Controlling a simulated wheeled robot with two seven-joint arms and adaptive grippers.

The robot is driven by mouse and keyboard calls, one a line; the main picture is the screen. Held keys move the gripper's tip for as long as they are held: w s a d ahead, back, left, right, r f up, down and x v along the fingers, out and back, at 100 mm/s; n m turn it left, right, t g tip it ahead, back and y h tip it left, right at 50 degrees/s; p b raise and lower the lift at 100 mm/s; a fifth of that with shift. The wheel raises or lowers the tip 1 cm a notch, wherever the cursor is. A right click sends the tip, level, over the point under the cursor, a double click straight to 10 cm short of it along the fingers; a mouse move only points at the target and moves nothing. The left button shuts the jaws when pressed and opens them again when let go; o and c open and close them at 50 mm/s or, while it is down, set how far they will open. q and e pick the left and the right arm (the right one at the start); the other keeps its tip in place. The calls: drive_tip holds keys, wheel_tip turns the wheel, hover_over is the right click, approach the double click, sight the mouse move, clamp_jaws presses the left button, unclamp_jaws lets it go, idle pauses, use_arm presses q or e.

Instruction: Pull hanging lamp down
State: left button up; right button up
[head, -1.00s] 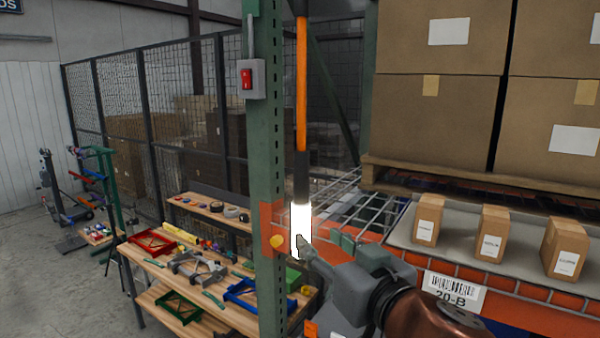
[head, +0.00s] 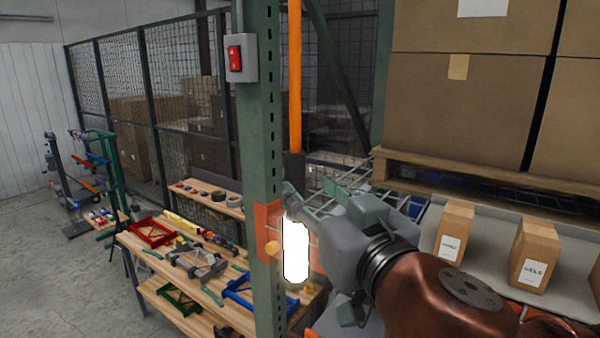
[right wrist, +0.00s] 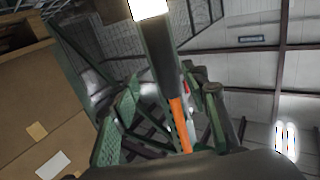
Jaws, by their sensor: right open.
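The hanging lamp has a glowing white tube (head: 296,250), a dark section above it and an orange stem (head: 295,80) that runs up out of the head view. It hangs upright in front of the rack on the right side of the green post. My right gripper (head: 303,198) is at the dark section just above the glowing tube, with its jaws open. In the right wrist view, the lamp's dark section (right wrist: 160,52) and orange part pass between the spread fingers (right wrist: 168,115). I cannot tell whether a finger touches it. My left gripper is not in view.
The green post (head: 262,130) with a red switch box (head: 240,58) stands close on the left. A workbench (head: 190,300) with tools is behind it. Large cartons (head: 465,110) on a pallet and small boxes (head: 535,255) on a shelf are at the right.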

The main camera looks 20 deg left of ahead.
sight(299, 182)
drive_tip(key=x, duration=0.2)
drive_tip(key=p+x, duration=0.1)
drive_tip(key=x, duration=0.2)
drive_tip(key=shift+s+a+r+p, duration=0.1)
drive_tip(key=shift+a+p, duration=0.2)
drive_tip(key=shift+a, duration=0.15)
drive_tip(key=shift+w+a, duration=0.15)
drive_tip(key=shift+w, duration=0.25)
drive_tip(key=c, duration=0.8)
clamp_jaws()
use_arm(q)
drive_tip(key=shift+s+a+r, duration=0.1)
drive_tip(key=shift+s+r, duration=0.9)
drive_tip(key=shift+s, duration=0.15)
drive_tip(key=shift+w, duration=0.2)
